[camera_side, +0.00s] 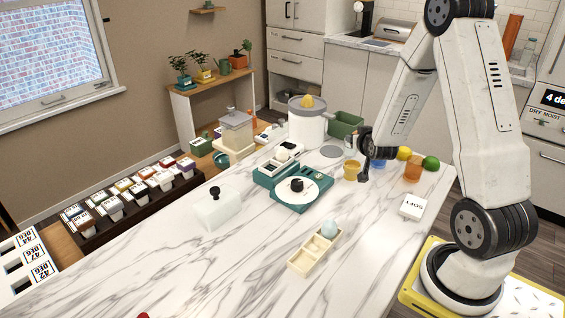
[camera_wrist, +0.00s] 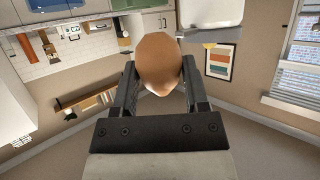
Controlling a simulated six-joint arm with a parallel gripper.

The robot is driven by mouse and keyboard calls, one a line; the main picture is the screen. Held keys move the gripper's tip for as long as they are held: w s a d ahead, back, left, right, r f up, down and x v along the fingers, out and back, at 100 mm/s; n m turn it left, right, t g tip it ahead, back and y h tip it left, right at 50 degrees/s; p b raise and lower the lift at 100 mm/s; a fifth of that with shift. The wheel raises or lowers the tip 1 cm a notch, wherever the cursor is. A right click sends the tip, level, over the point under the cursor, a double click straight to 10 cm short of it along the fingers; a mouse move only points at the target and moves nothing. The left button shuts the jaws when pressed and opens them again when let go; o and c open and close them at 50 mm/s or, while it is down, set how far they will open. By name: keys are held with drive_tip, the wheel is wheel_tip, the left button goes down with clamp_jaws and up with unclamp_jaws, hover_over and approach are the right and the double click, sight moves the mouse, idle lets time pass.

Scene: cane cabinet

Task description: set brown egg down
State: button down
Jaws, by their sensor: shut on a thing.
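The brown egg (camera_wrist: 158,62) is between the two dark fingers of my gripper (camera_wrist: 158,75) in the wrist view, held with both fingers against its sides. In the side view my gripper (camera_side: 364,175) is over the back right of the marble counter, close to a yellow cup (camera_side: 351,171); I cannot make out the brown egg there. A wooden tray (camera_side: 303,264) with compartments lies at the front middle. A pale bluish egg (camera_side: 329,228) sits in its far end.

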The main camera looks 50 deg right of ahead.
drive_tip(key=shift+f, duration=3.5)
unclamp_jaws()
drive_tip(key=shift+r, duration=0.1)
drive_tip(key=shift+r, duration=3.4)
